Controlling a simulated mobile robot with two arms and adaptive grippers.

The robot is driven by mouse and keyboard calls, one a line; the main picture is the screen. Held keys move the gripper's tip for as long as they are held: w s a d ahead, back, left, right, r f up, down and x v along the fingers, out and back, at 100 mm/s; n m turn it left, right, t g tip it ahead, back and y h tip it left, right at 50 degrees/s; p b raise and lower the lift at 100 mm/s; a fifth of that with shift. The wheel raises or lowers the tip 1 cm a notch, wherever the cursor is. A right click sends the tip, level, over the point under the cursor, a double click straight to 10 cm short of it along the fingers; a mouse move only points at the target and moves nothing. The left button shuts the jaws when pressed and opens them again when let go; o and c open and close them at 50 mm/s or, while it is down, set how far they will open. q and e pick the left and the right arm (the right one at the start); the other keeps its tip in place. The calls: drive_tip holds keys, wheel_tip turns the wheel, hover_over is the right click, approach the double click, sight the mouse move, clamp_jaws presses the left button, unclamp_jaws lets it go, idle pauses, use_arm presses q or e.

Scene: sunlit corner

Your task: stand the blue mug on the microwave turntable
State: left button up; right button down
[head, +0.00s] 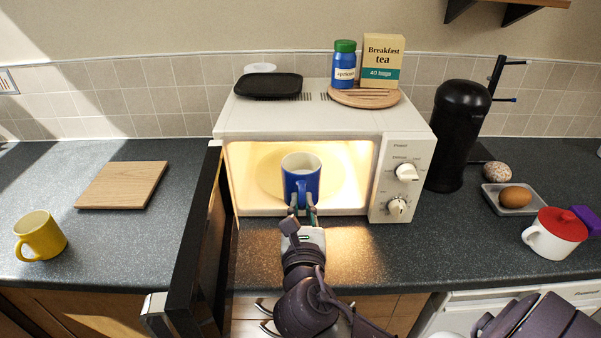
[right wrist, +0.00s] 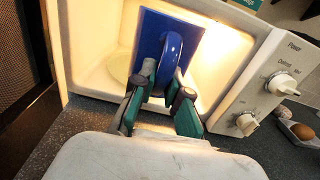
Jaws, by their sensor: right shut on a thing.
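The blue mug (head: 301,178) is upright with its white inside showing, in the open mouth of the lit microwave (head: 404,145). My right gripper (head: 302,206) is shut on the mug's handle, which faces me. In the right wrist view the fingers (right wrist: 165,92) close on both sides of the handle of the blue mug (right wrist: 153,40). The pale round turntable (head: 268,172) shows behind and beside the mug, partly hidden by it. I cannot tell whether the mug's base touches anything. My left gripper is not in view.
The dark microwave door (head: 200,240) stands open on the left. A jar (head: 344,66), a tea box (head: 382,60) and a black tray (head: 268,86) are on top. A yellow mug (head: 40,236) stands left. A red-lidded white mug (head: 556,232) and a black canister (head: 458,135) stand right.

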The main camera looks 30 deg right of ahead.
sight(302, 172)
drive_tip(key=x, duration=0.4)
drive_tip(key=shift+r+p, duration=0.2)
drive_tip(key=shift+p, duration=0.1)
drive_tip(key=p+x, duration=0.1)
drive_tip(key=x, duration=0.7)
drive_tip(key=shift+w+d, duration=0.2)
drive_tip(key=shift+d, duration=0.1)
drive_tip(key=x, duration=0.7)
drive_tip(key=f, duration=0.6)
drive_tip(key=shift+s+a+f, duration=0.1)
drive_tip(key=shift+s+f, duration=0.05)
drive_tip(key=shift+s, duration=0.05)
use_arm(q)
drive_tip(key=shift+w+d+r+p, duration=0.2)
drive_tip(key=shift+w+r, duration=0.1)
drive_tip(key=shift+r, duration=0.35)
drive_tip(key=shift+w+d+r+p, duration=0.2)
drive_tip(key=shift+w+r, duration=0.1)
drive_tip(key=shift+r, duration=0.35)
use_arm(e)
drive_tip(key=shift+w+f, duration=0.2)
drive_tip(key=shift+f, duration=0.3)
drive_tip(key=c, duration=1.2)
unclamp_jaws()
drive_tip(key=shift+f, duration=0.1)
